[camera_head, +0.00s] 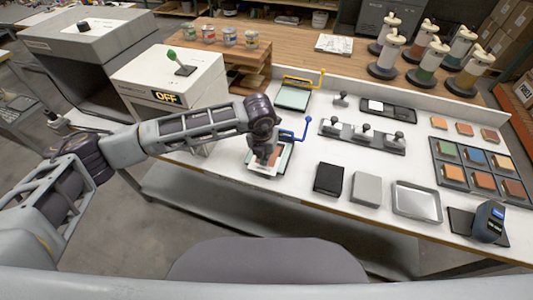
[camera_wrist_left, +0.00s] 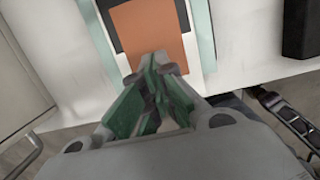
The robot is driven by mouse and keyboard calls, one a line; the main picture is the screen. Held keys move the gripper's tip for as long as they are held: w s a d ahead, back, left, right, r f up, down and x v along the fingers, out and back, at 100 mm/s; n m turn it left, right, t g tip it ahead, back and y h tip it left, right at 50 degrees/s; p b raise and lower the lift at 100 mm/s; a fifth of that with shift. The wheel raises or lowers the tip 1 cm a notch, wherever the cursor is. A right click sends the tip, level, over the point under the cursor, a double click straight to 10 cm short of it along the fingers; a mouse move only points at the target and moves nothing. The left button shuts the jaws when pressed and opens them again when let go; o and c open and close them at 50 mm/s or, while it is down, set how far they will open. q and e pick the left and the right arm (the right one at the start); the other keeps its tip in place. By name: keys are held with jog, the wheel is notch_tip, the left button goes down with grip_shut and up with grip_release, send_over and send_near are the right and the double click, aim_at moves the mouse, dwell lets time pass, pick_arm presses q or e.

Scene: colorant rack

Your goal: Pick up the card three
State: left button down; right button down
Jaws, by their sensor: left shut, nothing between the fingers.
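Several coloured cards are in view, and I cannot tell which one is card three. An orange card (camera_wrist_left: 152,35) lies over a dark pad between pale green strips in the left wrist view. It sits in the front press with the blue handle (camera_head: 297,130) and is mostly hidden by my gripper in the head view. My left gripper (camera_head: 266,158) is over this press. In the wrist view its fingertips (camera_wrist_left: 158,65) are shut at the card's near edge, with nothing between them. Three loose orange-brown cards (camera_head: 464,129) lie apart at the right. My right gripper is not in view.
A dark tray (camera_head: 437,175) of coloured cards lies at the right. Black (camera_head: 329,179) and grey blocks (camera_head: 367,189), a metal tray (camera_head: 416,201) and a small display device (camera_head: 489,222) line the front edge. A yellow-handled press (camera_head: 294,97) stands behind. A white OFF box (camera_head: 170,85) stands left.

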pick_arm(q)
jog(key=shift+w+d, duration=0.25)
jog(key=shift+w, duration=0.4)
jog(key=shift+w+f+p, duration=0.1)
jog(key=shift+f+p, duration=0.25)
jog(key=shift+p, duration=0.3)
jog(key=shift+f+b, duration=0.4)
jog(key=shift+b, duration=0.25)
